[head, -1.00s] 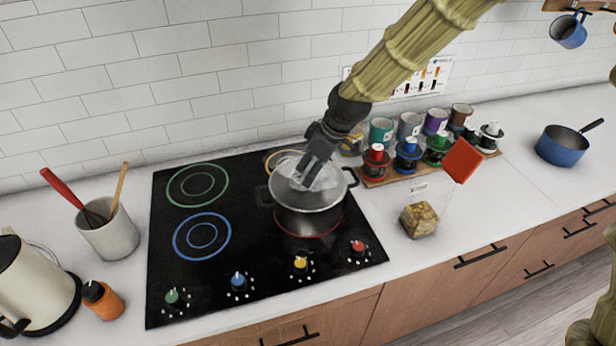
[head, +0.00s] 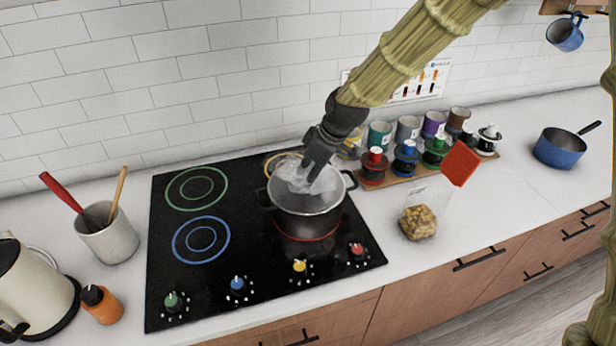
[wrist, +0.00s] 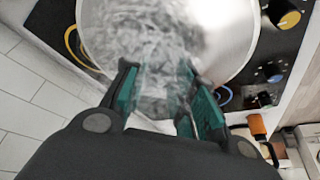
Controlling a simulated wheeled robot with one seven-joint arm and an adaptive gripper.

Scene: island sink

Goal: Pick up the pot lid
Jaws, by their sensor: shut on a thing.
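A silver pot (head: 308,221) with dark side handles stands on the red-ringed burner of the black cooktop. The pot lid (head: 291,174) looks like clear, streaky glass at the top of the pot; its outline is hard to make out. My gripper (head: 309,180) points down at the lid's middle and is shut on it. In the wrist view, the teal-padded fingers of my gripper (wrist: 158,88) stand a little apart, with the blurred, glassy lid (wrist: 150,40) in front of and between them. The exact grip point is hidden. I cannot tell whether the lid is clear of the rim.
A rack (head: 398,177) of coloured cups and jars stands right of the pot, near its handle. A clear bag (head: 419,219) with a red top is at front right. A blue pan (head: 560,147) is farther right. The cooktop's left burners (head: 200,238) are clear.

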